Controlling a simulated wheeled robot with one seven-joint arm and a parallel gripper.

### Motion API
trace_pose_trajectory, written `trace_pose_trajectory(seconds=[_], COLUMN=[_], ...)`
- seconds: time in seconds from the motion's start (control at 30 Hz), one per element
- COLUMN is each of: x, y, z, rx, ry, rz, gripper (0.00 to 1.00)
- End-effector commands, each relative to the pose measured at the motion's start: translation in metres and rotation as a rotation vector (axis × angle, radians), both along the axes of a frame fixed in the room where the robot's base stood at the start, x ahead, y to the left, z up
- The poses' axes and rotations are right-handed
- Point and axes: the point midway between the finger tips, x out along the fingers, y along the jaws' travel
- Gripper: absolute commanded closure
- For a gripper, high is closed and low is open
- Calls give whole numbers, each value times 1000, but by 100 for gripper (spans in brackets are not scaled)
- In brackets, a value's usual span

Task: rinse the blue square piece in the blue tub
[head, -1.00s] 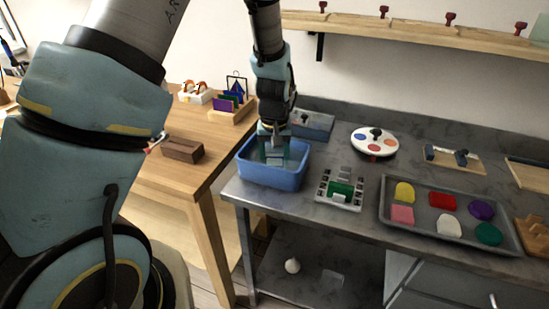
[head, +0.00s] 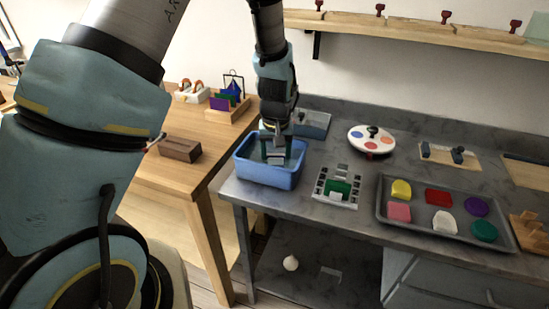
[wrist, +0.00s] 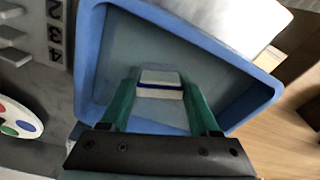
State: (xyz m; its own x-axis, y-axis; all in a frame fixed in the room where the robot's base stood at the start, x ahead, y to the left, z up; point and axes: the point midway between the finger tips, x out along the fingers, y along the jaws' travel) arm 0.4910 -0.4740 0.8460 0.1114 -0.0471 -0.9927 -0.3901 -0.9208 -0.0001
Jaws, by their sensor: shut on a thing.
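The blue tub (head: 262,173) stands at the left end of the grey bench, and its inside fills most of the wrist view (wrist: 87,70). My gripper (head: 275,157) reaches down into the tub from above. In the wrist view its two green fingers (wrist: 160,88) are shut on a small pale piece with a dark blue band across it (wrist: 160,85). I take this for the blue square piece; its blue face is mostly hidden. The piece is inside the tub's outline; I cannot tell whether it touches water or the bottom.
A grey stand with a green part (head: 338,187) is just right of the tub. A grey tray (head: 455,238) of coloured pieces and a round palette (head: 371,140) lie further right. A wooden table (head: 150,178) adjoins on the left. A grey-blue box (head: 312,124) sits behind the tub.

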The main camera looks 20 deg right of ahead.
Motion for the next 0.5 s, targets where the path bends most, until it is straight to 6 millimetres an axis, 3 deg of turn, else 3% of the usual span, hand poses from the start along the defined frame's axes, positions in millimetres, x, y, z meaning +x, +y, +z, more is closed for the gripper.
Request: trace_pose_trajectory(seconds=[0.5], x=[5], y=[5], z=[0], rx=[0], ry=[0], rz=[0], gripper=[98])
